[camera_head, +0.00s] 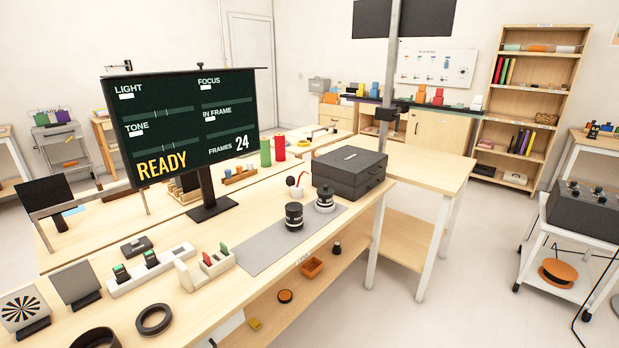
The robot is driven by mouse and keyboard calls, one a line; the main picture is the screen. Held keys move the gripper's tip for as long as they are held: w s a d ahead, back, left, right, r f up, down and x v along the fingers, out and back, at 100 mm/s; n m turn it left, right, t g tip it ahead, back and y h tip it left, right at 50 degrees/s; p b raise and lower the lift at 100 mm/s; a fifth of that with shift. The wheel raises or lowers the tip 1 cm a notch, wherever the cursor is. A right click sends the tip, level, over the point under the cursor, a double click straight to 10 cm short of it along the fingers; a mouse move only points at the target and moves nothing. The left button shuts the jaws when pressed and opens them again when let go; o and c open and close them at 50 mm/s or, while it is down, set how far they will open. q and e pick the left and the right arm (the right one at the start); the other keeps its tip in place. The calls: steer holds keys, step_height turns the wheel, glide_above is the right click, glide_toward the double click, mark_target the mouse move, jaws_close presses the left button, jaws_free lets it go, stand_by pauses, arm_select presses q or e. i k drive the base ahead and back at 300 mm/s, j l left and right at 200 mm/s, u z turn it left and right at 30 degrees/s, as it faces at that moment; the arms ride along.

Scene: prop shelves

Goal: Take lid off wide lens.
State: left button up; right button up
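Two lenses stand upright on a grey mat (262,250) on the wooden table. The nearer left one is a squat black lens (294,217). The other lens (325,200), behind it to the right, has a paler grey body with a dark top. I cannot tell which of them is the wide lens, and a lid is too small to make out clearly. Neither of my grippers shows in the head view.
A black case (350,172) stands right behind the lenses. A display on a stand (185,125) rises behind them to the left. Black rings (154,319), a white strip (150,268) and a card holder (206,270) lie left of the mat. The mat's front part is clear.

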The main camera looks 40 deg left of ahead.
mark_target(324, 191)
steer(key=i+j+z, duration=0.1)
steer(key=i, duration=0.6)
steer(key=i+j, duration=0.2)
steer(key=i, duration=0.5)
steer(key=i+z, duration=0.1)
steer(key=z, duration=0.75)
steer(key=i+j+z, duration=0.1)
steer(key=z, duration=0.3)
steer(key=j+z, duration=0.15)
steer(key=z, duration=0.3)
steer(key=i+j+z, duration=0.1)
steer(key=z, duration=0.3)
steer(key=j+z, duration=0.1)
steer(key=z, duration=0.4)
steer(key=j+z, duration=0.1)
steer(key=z, duration=0.4)
steer(key=j+z, duration=0.1)
steer(key=z, duration=0.9)
steer(key=k+j+z, duration=0.1)
steer(key=z, duration=0.4)
steer(key=k+z, duration=0.1)
steer(key=z, duration=0.9)
steer(key=k+z, duration=0.1)
steer(key=z, duration=0.4)
